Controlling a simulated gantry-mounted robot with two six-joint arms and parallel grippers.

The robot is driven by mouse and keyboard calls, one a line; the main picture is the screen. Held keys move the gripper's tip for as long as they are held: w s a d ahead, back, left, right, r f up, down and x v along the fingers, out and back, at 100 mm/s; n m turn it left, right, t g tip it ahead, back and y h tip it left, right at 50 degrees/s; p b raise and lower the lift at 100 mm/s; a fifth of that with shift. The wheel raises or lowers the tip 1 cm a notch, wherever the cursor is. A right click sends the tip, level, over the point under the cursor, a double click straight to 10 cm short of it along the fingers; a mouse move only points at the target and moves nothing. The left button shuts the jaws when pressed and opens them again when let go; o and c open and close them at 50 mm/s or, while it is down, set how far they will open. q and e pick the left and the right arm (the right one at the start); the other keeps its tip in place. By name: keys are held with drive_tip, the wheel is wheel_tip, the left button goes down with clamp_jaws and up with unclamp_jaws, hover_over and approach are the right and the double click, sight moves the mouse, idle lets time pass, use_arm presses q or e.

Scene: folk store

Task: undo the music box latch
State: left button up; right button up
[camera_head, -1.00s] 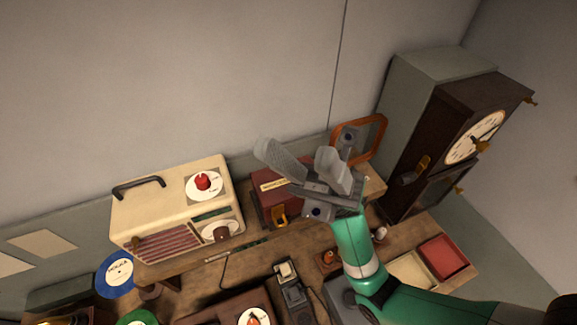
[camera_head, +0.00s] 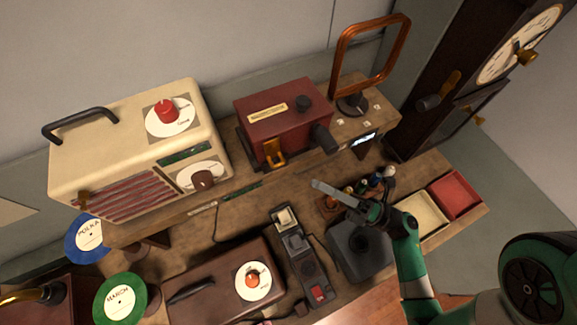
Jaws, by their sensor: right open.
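The dark red music box (camera_head: 283,118) stands on the raised shelf at the back of the bench, with a cream label on its lid. Its yellow-orange latch (camera_head: 274,153) is on the front face. A dark knob sits on the lid and another at the right end. My right gripper (camera_head: 350,190) is open and empty, in front of and to the right of the box, apart from the latch. Its fingers overlap small items on the bench behind. My left gripper is out of view.
A cream radio (camera_head: 130,150) stands left of the box, and an orange-brown frame (camera_head: 337,60) on a stand is to its right. A dark brown case (camera_head: 215,285) and a grey device (camera_head: 300,262) lie in front. A tall clock (camera_head: 460,90) stands at right.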

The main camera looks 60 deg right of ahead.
sight(276, 155)
drive_tip(key=p+x, duration=0.1)
drive_tip(key=x, duration=0.8)
drive_tip(key=shift+w+p, duration=0.25)
drive_tip(key=shift+p, duration=0.05)
clamp_jaws()
